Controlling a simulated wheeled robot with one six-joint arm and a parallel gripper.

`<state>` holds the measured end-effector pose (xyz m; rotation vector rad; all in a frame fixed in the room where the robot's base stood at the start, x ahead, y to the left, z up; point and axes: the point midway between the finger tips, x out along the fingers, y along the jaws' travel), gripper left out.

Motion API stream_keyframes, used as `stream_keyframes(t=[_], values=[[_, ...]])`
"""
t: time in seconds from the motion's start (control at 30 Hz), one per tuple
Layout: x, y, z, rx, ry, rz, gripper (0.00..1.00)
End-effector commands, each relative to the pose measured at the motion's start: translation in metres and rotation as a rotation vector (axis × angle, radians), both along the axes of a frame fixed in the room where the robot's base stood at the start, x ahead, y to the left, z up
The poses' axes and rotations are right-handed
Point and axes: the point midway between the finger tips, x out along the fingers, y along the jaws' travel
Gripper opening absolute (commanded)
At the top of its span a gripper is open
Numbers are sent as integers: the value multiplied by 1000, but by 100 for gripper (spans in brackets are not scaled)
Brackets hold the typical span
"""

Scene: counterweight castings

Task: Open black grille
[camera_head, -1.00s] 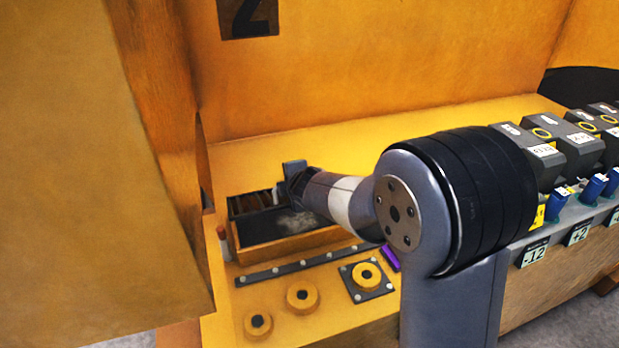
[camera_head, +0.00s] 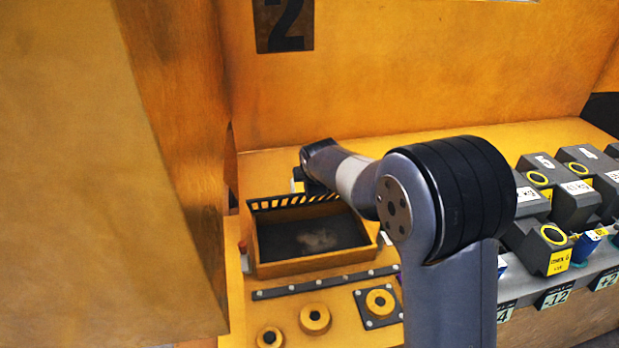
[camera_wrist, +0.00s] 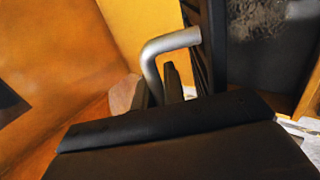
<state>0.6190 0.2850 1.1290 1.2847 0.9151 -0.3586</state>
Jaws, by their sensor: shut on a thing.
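The black grille (camera_head: 292,200) stands raised along the back edge of a yellow box (camera_head: 312,264), its slats showing as a dark slotted strip. In the wrist view, the grille (camera_wrist: 203,45) is seen nearly edge-on, with a bent silver handle (camera_wrist: 172,43) on it. My gripper (camera_wrist: 160,88) is shut on this handle; the exact contact is partly hidden by the dark gripper body. In the head view, my wrist is above and behind the box's back edge and hides the fingertips. The box is uncovered, showing a dark interior with a pale patch.
A tall yellow panel (camera_head: 170,170) stands close on the left, and a yellow back wall (camera_head: 420,80) rises behind. Round yellow knobs (camera_head: 315,318) and a dark studded strip (camera_head: 325,283) lie in front of the box. Grey numbered castings (camera_head: 575,203) stand at right.

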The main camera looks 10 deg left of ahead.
Motion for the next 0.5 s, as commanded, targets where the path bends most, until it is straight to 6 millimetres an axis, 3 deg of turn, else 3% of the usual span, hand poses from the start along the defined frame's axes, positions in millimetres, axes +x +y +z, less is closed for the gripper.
stream_keyframes(t=[0.5], values=[[32,14,7,-90,227,2,0]])
